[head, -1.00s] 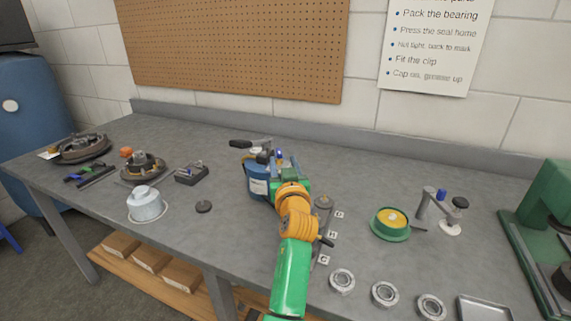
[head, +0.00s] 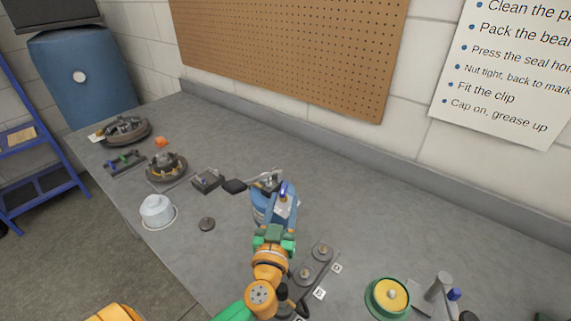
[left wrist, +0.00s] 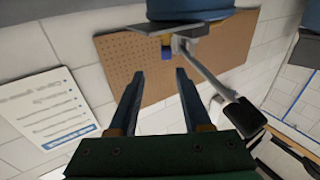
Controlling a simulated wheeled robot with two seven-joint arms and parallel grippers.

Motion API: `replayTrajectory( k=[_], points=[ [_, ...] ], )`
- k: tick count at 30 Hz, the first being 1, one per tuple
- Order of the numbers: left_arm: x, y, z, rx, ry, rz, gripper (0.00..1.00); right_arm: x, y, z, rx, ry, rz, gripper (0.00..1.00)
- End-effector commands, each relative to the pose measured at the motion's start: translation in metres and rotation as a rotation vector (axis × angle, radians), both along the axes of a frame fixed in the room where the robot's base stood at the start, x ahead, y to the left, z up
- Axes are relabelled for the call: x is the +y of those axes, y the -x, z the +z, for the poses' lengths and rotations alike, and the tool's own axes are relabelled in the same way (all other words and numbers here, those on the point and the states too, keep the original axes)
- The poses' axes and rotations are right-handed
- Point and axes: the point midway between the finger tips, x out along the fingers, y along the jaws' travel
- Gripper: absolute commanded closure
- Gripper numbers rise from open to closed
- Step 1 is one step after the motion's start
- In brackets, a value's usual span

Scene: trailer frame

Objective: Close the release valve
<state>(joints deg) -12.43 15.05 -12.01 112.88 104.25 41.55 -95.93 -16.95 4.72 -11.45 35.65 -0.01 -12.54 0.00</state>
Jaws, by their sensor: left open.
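A blue canister-like device (head: 259,204) stands on the bench in the head view, with a metal top and a lever ending in a black grip (head: 235,186). My left gripper (head: 278,198) is open in front of it and partly hides it. In the left wrist view, the blue body (left wrist: 190,8) is at the top edge. A small blue and brass knob (left wrist: 167,48) sits by it, possibly the release valve, and the black lever grip (left wrist: 250,116) is lower right. The open left fingers (left wrist: 159,74) point towards the knob with nothing between them. My right gripper is out of view.
A plate with round fittings (head: 314,262) and a green-rimmed yellow dish (head: 388,298) lie right. The bench behind the device is clear.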

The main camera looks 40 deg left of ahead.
Motion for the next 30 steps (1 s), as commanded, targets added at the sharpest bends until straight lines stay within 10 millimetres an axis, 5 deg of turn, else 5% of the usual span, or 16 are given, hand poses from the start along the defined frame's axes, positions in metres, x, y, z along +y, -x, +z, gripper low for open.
replayTrajectory(
  k=[4,13,22,27,30],
  points=[
    [0.005,-0.002,-0.015,0.068,0.015,0.013,0.51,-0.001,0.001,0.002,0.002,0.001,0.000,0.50],
    [0.029,-0.052,-0.016,0.064,0.016,0.012,0.51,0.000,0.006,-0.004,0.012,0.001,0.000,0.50],
    [0.032,-0.059,-0.015,0.065,0.018,0.012,0.51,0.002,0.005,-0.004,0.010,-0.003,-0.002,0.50],
    [0.032,-0.059,-0.015,0.065,0.017,0.011,0.94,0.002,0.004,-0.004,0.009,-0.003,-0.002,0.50],
    [0.032,-0.059,-0.015,0.065,0.018,0.012,1.00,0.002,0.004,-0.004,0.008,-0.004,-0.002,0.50]
  ],
)
